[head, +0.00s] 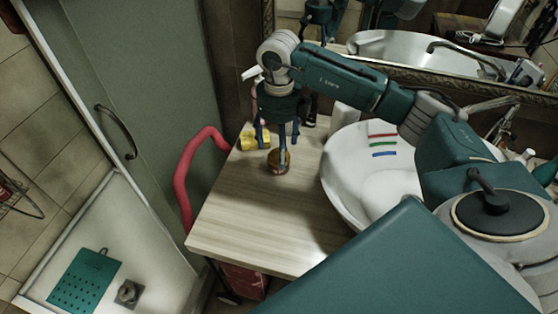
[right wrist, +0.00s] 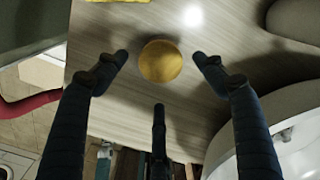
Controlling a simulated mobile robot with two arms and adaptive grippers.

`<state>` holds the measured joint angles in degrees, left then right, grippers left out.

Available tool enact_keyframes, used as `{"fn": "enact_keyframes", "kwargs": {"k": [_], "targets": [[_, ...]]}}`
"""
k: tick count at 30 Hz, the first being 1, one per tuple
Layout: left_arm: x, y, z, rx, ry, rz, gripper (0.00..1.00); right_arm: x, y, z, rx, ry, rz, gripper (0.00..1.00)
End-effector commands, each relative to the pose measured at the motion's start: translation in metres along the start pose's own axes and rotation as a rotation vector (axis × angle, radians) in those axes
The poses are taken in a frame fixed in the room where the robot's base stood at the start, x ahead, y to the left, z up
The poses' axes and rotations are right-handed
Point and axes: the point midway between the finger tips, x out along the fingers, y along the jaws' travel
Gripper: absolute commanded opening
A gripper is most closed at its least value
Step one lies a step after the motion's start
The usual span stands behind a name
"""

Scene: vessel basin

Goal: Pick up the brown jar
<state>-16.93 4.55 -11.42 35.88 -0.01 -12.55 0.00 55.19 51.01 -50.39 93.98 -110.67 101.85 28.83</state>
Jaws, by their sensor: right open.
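The brown jar (head: 279,168) stands upright on the wooden counter (head: 245,215), near its back. In the right wrist view its round yellow-gold lid (right wrist: 160,61) shows from above. My right gripper (head: 277,138) points down over the jar with its fingers spread. In the right wrist view the open right gripper (right wrist: 161,62) has one fingertip on each side of the lid, with gaps between. A third finger shows below the lid in that picture. One finger hides part of the jar in the head view. My left gripper is not in view.
A yellow object (head: 247,141) lies left of the jar. Dark bottles (head: 309,110) and a white cylinder (head: 345,117) stand behind. A white basin (head: 340,190) with red, green and blue strips is on the right. The counter's front is clear; a red curved rail (head: 187,170) borders its left.

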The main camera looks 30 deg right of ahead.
Motion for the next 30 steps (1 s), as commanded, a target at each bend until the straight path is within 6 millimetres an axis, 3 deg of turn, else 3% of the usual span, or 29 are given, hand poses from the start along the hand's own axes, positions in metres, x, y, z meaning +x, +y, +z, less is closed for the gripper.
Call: {"fn": "enact_keyframes", "kwargs": {"k": [6, 10, 19, 27, 30], "targets": [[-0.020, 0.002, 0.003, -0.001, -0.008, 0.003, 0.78, 0.026, -0.005, 0.002, 0.001, 0.006, -0.001, 0.70], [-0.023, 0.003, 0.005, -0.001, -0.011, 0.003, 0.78, 0.044, -0.004, 0.003, -0.001, 0.004, -0.001, 0.70], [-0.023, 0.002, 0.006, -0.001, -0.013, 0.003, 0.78, 0.051, -0.005, 0.004, 0.000, 0.000, -0.001, 0.70], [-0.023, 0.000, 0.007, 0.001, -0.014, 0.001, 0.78, 0.051, -0.005, 0.004, -0.001, 0.000, -0.001, 0.18], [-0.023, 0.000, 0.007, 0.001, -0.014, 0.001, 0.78, 0.051, -0.005, 0.004, 0.000, -0.001, -0.001, 0.16]]}}
